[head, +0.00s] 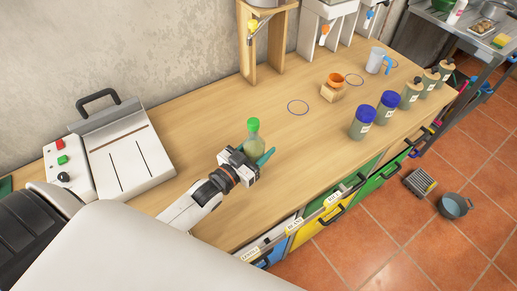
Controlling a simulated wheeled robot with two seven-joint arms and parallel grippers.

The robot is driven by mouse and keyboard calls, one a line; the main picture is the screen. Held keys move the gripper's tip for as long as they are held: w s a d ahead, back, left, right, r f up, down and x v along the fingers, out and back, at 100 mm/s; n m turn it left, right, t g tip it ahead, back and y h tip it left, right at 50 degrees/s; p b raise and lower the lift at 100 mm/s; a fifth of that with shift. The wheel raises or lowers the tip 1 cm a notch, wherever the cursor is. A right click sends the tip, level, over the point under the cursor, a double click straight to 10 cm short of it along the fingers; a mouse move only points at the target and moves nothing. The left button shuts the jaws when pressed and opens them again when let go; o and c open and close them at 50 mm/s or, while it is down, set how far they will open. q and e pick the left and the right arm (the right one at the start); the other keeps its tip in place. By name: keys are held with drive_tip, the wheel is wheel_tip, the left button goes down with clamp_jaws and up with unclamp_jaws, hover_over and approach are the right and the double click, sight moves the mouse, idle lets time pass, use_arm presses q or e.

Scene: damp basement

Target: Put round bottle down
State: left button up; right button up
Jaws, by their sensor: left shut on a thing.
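A round bottle (253,137) with a green cap and pale green body is upright in the head view, over the wooden counter (195,118). My left gripper (250,160) is shut on the round bottle, around its lower body. The gripper hides the bottle's base, so I cannot tell whether it touches the counter. My right gripper is not in view.
A white sealing machine (130,150) stands to the left. Several jars, two with blue lids (363,122), line the right front edge. A thin blue ring (298,107) marks bare counter; another ring lies near an orange cup (335,80) and a mug (377,60).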

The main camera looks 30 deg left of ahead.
use_arm(q)
drive_tip(key=shift+f, duration=0.45)
drive_tip(key=o, duration=1)
drive_tip(key=shift+f, duration=0.25)
drive_tip(key=o, duration=0.5)
drive_tip(key=shift+r, duration=0.1)
drive_tip(key=shift+s, duration=0.15)
drive_tip(key=b+v, duration=0.2)
drive_tip(key=v, duration=0.8)
drive_tip(key=shift+s, duration=0.2)
drive_tip(key=shift+s+a+r, duration=0.1)
drive_tip(key=shift+s+a, duration=0.15)
drive_tip(key=shift+s, duration=0.4)
